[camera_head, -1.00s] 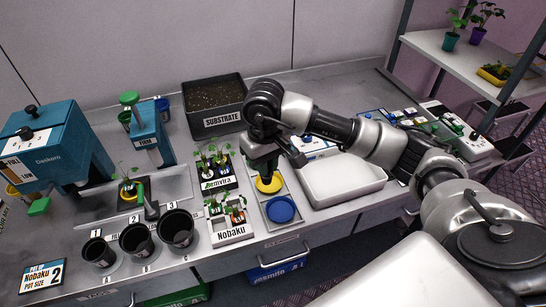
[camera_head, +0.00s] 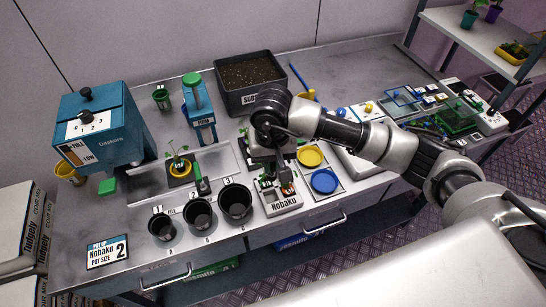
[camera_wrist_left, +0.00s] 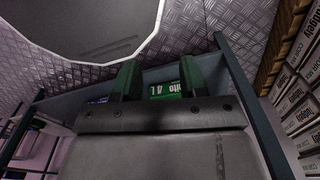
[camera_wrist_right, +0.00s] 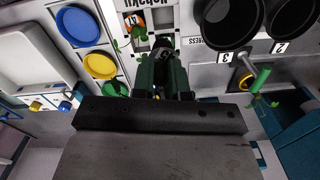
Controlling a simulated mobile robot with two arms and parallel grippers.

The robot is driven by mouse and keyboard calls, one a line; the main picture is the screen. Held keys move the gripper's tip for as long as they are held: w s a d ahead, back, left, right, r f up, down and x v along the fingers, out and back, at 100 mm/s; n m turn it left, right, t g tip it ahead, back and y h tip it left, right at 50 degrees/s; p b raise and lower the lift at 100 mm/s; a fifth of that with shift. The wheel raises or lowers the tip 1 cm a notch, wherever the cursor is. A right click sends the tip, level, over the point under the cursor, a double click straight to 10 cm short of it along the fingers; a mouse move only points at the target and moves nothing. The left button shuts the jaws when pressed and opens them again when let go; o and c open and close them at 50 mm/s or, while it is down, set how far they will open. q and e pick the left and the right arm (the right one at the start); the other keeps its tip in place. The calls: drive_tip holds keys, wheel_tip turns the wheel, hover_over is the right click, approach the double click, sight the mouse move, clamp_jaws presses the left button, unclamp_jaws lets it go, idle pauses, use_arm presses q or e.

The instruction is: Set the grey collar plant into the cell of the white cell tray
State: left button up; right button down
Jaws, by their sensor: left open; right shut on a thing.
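My right gripper (camera_head: 285,184) is low over the white cell tray (camera_head: 283,208) labelled Nobaku. In the right wrist view its green fingers (camera_wrist_right: 166,72) are shut on the grey collar plant (camera_wrist_right: 162,42), which is mostly hidden between the fingertips. It is at the tray's cells; I cannot tell whether it is seated in one. A plant with an orange collar (camera_wrist_right: 134,19) is in the tray beside it. The tray also shows in the right wrist view (camera_wrist_right: 148,18). My left gripper (camera_wrist_left: 158,78) is open and empty, away from the bench.
Black pots (camera_head: 235,203) stand left of the tray. Yellow (camera_head: 310,156) and blue (camera_head: 324,181) round dishes lie to its right. A potted plant (camera_head: 180,166) stands behind the pots. A substrate bin (camera_head: 252,98) is at the back.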

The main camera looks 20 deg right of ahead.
drive_tip(key=shift+a+f, duration=0.15)
drive_tip(key=shift+f, duration=1.05)
wheel_tip(320, 180, down, 2)
drive_tip(key=shift+b, duration=0.6)
wheel_tip(320, 180, down, 4)
drive_tip(key=b, duration=0.4)
drive_tip(key=shift+r, duration=0.15)
use_arm(q)
wheel_tip(320, 180, down, 9)
drive_tip(key=a+b, duration=0.1)
drive_tip(key=b, duration=0.2)
drive_tip(key=shift+w, duration=0.4)
use_arm(e)
drive_tip(key=shift+f, duration=1.35)
use_arm(q)
drive_tip(key=shift+a+r, duration=0.1)
use_arm(e)
drive_tip(key=c, duration=1.1)
unclamp_jaws()
drive_tip(key=shift+o, duration=0.2)
use_arm(q)
drive_tip(key=shift+r+p, duration=1.3)
drive_tip(key=shift+r, duration=0.2)
use_arm(e)
drive_tip(key=shift+r, duration=4.55)
